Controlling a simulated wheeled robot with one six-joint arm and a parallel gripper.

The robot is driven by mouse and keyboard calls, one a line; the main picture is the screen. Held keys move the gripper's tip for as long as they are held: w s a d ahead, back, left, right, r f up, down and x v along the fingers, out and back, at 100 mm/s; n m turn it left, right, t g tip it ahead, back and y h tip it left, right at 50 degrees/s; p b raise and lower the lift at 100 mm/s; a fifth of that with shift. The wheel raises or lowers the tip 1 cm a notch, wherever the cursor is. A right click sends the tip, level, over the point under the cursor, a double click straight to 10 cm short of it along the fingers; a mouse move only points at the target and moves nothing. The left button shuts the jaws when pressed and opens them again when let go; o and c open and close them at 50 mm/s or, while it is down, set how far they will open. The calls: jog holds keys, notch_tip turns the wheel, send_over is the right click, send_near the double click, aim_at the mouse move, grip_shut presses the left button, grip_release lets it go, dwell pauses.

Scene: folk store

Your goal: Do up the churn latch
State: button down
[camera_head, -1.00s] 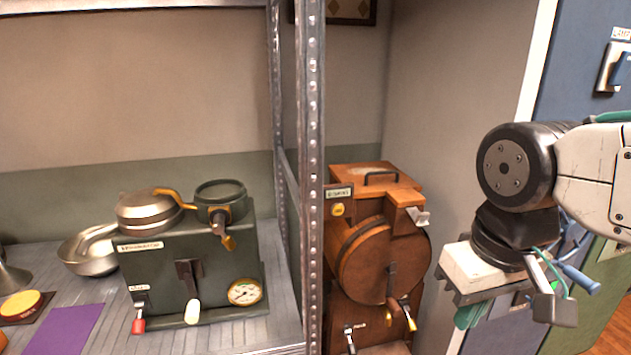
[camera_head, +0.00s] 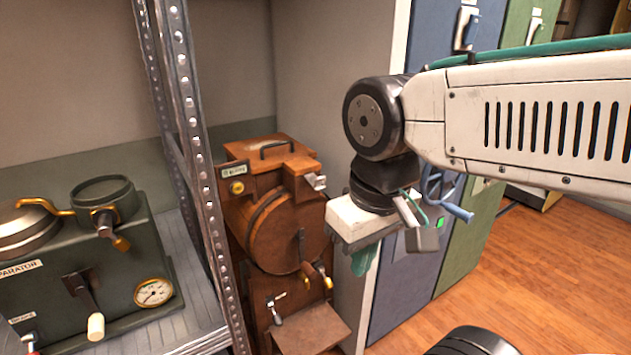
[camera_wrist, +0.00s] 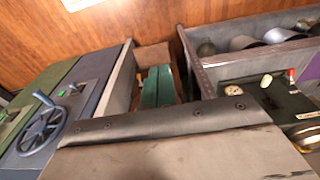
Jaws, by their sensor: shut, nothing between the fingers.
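The wooden churn (camera_head: 284,235) stands upright between the metal shelf post and a grey wall, with a round drum front and a handle on its lid. A small pale metal latch (camera_head: 316,181) sits at its upper right corner; the frames are too coarse to tell how it is set. A brass-tipped crank (camera_head: 318,278) hangs at the drum's front. My gripper (camera_head: 362,262) is to the right of the churn, apart from the latch and pointing down. Its green fingers (camera_wrist: 157,88) lie together, empty, in the wrist view.
A metal shelf post (camera_head: 190,120) stands just left of the churn. A dark green separator (camera_head: 100,260) with a gauge and levers is on the shelf further left. Blue and green cabinets (camera_head: 420,270) stand behind my arm. Wooden floor (camera_head: 540,260) is free at the right.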

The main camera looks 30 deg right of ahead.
dwell(0.4)
jog(key=c, duration=1.6)
grip_release()
jog(key=shift+d, duration=0.1)
jog(key=shift+o, duration=0.3)
jog(key=shift+w+d+f, duration=0.1)
jog(key=shift+d+f, duration=0.1)
jog(key=shift+f, duration=0.1)
jog(key=m+y, duration=0.5)
jog(key=m, duration=1.3)
send_near(316, 177)
jog(key=s+a+r, duration=0.1)
jog(key=s+r, duration=0.1)
jog(key=s, duration=0.1)
jog(key=shift+g, duration=0.3)
jog(key=x, duration=0.7)
jog(key=shift+s+a+f, duration=0.15)
jog(key=shift+s+f, duration=0.05)
jog(key=shift+f, duration=0.15)
grip_shut()
